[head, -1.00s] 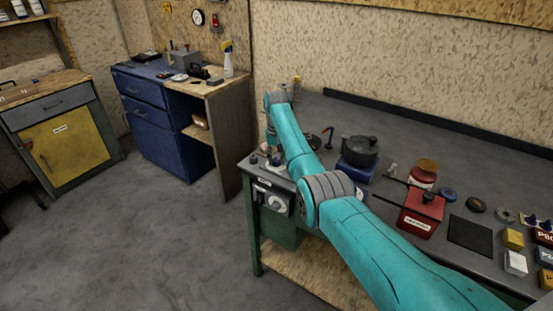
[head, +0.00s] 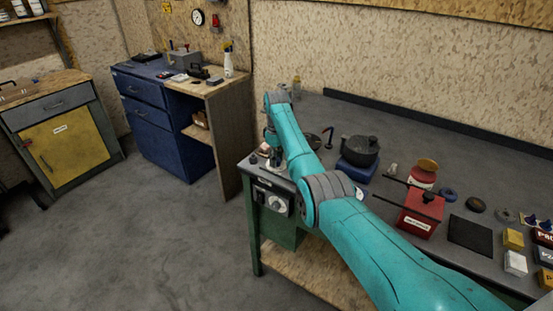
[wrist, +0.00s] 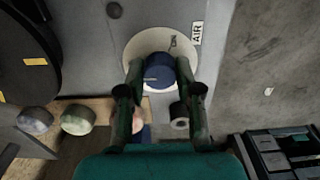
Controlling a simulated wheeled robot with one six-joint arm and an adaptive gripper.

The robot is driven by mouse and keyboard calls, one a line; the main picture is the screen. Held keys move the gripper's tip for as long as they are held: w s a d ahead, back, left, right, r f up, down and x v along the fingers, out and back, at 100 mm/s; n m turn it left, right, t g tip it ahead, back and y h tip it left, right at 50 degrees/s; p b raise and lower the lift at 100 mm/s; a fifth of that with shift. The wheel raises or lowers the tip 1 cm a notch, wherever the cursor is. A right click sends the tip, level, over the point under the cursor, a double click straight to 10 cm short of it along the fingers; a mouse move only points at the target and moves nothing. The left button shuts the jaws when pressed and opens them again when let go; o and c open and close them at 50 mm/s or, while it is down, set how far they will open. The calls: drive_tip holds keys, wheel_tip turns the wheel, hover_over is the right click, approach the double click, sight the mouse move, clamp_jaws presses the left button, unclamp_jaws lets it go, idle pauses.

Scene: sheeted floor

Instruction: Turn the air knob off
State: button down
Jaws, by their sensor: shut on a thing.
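The air knob (wrist: 159,70) is a dark blue round knob on a pale disc (wrist: 136,50), seen in the wrist view. A label reading "AIR" (wrist: 196,33) sits beside the disc, and a small "ON" mark (wrist: 173,42) shows on it. My gripper (wrist: 160,75) has one finger on each side of the knob and is shut on it. In the head view my gripper (head: 275,158) is at the bench's left end, and the knob is not clearly visible there.
The grey bench (head: 310,108) carries a black pot (head: 360,150), a red box (head: 421,213) and several small items to the right. A white dial (head: 277,203) is on its front panel. Open floor (head: 150,240) lies to the left.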

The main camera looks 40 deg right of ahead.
drive_tip(key=shift+n, duration=0.3)
drive_tip(key=c, duration=0.8)
unclamp_jaws()
drive_tip(key=shift+o, duration=0.2)
drive_tip(key=shift+r, duration=0.15)
wheel_tip(320, 180, up, 12)
drive_tip(key=shift+f, duration=0.2)
